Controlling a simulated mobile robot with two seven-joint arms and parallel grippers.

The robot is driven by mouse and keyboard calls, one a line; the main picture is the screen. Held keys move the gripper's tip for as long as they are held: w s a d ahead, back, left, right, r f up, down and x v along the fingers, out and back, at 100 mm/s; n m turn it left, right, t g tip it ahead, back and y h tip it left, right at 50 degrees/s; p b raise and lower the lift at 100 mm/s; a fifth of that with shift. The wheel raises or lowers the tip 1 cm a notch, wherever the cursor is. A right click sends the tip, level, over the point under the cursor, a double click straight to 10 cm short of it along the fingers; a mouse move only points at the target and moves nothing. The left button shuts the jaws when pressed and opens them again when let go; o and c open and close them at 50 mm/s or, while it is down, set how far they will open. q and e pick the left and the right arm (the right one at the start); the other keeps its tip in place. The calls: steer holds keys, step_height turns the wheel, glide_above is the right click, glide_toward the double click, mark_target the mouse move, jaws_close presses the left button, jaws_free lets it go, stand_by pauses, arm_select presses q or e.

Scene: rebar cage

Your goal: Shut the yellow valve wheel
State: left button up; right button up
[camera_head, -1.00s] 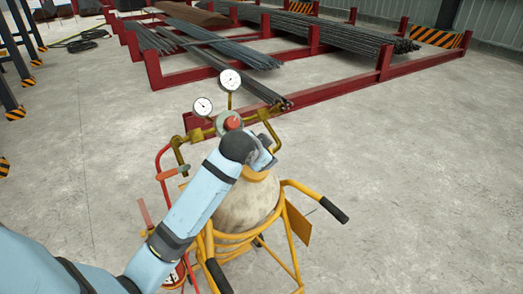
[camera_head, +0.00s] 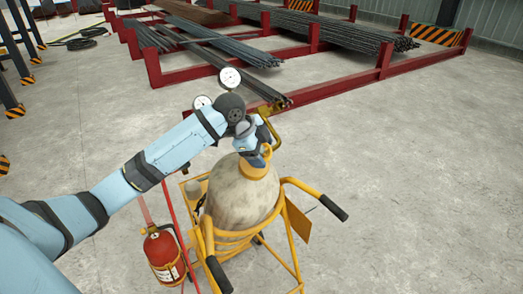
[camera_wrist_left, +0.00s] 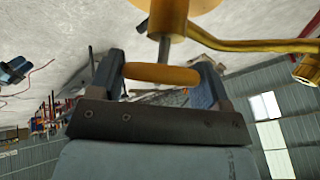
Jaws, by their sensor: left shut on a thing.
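The yellow valve wheel (camera_wrist_left: 160,74) shows edge-on in the left wrist view, as a rounded orange-yellow bar below a metal stem (camera_wrist_left: 165,48) and a brass valve body (camera_wrist_left: 168,15). My left gripper (camera_wrist_left: 162,68) is shut on the wheel, with one finger at each side of it. In the head view my left gripper (camera_head: 262,150) is at the top of the beige gas cylinder (camera_head: 242,195), above its yellow collar (camera_head: 253,172). The wheel is hidden there by the hand and wrist. My right gripper is not in view.
Two gauges, one (camera_head: 230,78) clear and one (camera_head: 202,102) partly covered by my arm, stand behind the wrist. A yellow cart (camera_head: 283,245) with black-gripped handles (camera_head: 333,208) holds the cylinder. A red fire extinguisher (camera_head: 163,256) is at its left. Red racks (camera_head: 315,84) hold bars behind; floor at right is clear.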

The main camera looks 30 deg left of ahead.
arm_select(q)
steer(key=m+g, duration=0.2)
steer(key=m, duration=0.1)
steer(key=shift+g, duration=0.3)
steer(key=shift+f+m+g, duration=0.1)
steer(key=shift+m+g, duration=0.2)
steer(key=shift+m, duration=0.3)
steer(key=o, duration=0.9)
steer(key=b+v, duration=0.2)
steer(key=v, duration=1.1)
steer(key=shift+w+a+r, duration=0.1)
steer(key=shift+a+r, duration=0.2)
steer(key=shift+r, duration=0.05)
